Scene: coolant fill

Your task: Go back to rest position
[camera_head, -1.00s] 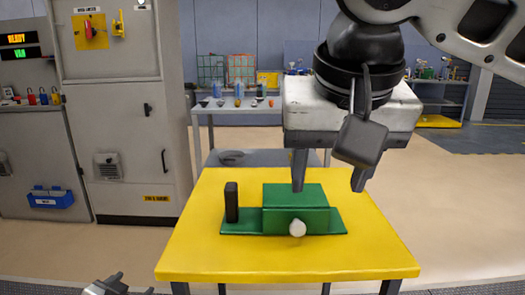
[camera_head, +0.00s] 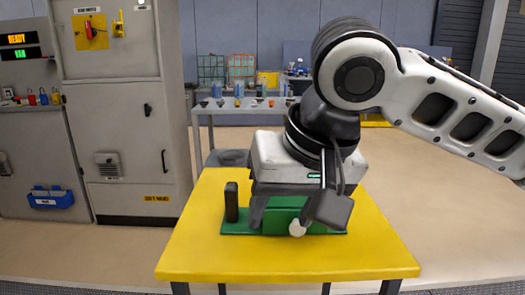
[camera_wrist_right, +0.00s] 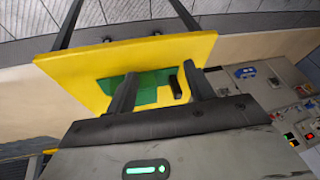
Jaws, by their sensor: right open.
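My right gripper (camera_head: 290,218) is open and empty, in front of or over the green block fixture (camera_head: 240,228), hiding much of it. I cannot tell from the head view whether it touches the fixture. In the right wrist view the two fingers of the right gripper (camera_wrist_right: 160,72) stand apart, with the green fixture (camera_wrist_right: 147,92) seen beyond and between them. A dark upright post (camera_head: 231,202) stands at the fixture's left end, and a white round knob (camera_head: 297,229) is on its front. My left gripper is out of view.
The fixture sits on a yellow-topped table (camera_head: 290,262), whose front part is bare. A grey cabinet (camera_head: 125,110) stands at left, with a blue bin (camera_head: 50,198) beside it. A bench (camera_head: 222,107) with small items stands behind.

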